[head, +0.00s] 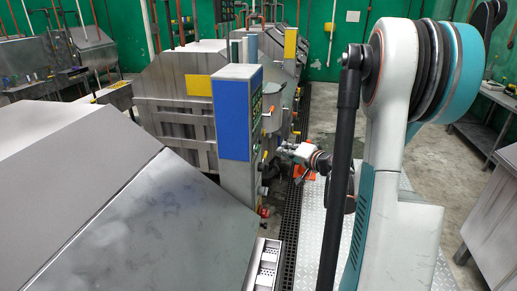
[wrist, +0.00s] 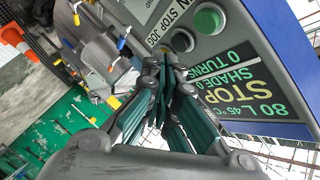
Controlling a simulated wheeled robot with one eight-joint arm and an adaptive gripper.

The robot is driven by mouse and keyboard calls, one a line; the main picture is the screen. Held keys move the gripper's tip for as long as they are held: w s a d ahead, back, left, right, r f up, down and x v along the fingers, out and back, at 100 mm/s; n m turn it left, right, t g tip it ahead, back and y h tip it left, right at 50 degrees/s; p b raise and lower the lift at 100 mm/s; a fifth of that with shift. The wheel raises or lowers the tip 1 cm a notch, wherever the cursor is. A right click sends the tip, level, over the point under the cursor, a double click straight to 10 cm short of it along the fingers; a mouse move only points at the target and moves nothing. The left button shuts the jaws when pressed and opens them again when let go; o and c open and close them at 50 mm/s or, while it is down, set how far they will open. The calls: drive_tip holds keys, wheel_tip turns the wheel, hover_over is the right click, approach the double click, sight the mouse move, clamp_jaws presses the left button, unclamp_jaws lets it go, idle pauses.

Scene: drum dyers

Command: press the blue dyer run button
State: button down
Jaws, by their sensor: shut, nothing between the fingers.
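The blue dyer's control box (head: 233,122) stands left of my arm in the head view, its blue side facing the camera and its button face seen edge-on. A cut-off label there reads "N STOP JOG". The display (wrist: 240,97) reads "STOP", "SHADE:0" and "0 TURNS". My gripper (wrist: 168,68) is shut and empty, its fingertips near the yellowish button; contact cannot be told. It also shows small in the head view (head: 281,148).
Steel dyer housings (head: 130,215) fill the left foreground. A yellow-marked machine (head: 175,85) stands behind the box. An orange cone (wrist: 12,36) shows in the wrist view. A steel cabinet (head: 490,225) stands at right.

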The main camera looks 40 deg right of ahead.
sight(257, 148)
drive_tip(key=shift+w+a, duration=1.65)
drive_tip(key=shift+w, duration=0.3)
drive_tip(key=shift+w+a, duration=0.15)
drive_tip(key=shift+w+a+b, duration=0.2)
drive_tip(key=shift+b, duration=0.15)
